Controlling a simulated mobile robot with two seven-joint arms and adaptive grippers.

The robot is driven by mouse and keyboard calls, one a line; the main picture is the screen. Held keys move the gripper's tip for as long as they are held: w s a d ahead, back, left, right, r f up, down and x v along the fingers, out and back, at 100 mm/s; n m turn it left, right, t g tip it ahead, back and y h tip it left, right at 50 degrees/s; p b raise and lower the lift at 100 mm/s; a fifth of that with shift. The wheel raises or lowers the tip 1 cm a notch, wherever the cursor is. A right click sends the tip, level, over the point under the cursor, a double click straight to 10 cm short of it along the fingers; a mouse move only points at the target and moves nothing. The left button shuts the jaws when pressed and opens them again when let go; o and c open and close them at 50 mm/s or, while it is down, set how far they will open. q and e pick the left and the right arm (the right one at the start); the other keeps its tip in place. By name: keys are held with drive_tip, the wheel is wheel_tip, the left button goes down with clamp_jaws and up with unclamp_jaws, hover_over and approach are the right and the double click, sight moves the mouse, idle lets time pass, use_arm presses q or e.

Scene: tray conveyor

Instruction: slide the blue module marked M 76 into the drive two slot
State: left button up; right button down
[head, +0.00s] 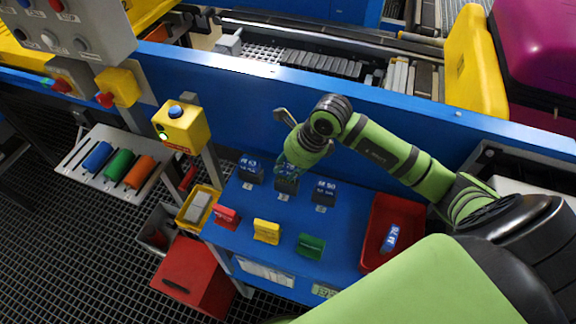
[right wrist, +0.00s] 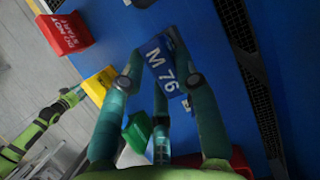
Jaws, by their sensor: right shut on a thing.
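The blue module marked M 76 (right wrist: 163,65) is between the fingers of my right gripper (right wrist: 160,85) in the right wrist view. In the head view my right gripper (head: 289,168) points down over the middle of three numbered positions at the back of the blue table. The held module (head: 287,185) shows dark there, partly hidden by the fingers, between two standing blue modules. I cannot tell whether it is in the slot or just above it. A green arm that looks like my left one shows in the right wrist view, its gripper (right wrist: 72,98) too small to read.
A blue module (head: 250,170) stands left and one marked M 50 (head: 325,192) right. Red (head: 227,216), yellow (head: 266,231) and green (head: 311,245) blocks stand in front. A red tray (head: 374,258) holds another blue module (head: 390,238). A blue wall (head: 400,125) rises behind.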

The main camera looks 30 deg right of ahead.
sight(288, 168)
drive_tip(key=shift+r+p, duration=0.4)
drive_tip(key=shift+r, duration=0.35)
drive_tip(key=shift+r, duration=0.2)
drive_tip(key=shift+r+p, duration=1.35)
drive_tip(key=shift+r, duration=0.65)
drive_tip(key=shift+a+f, duration=0.1)
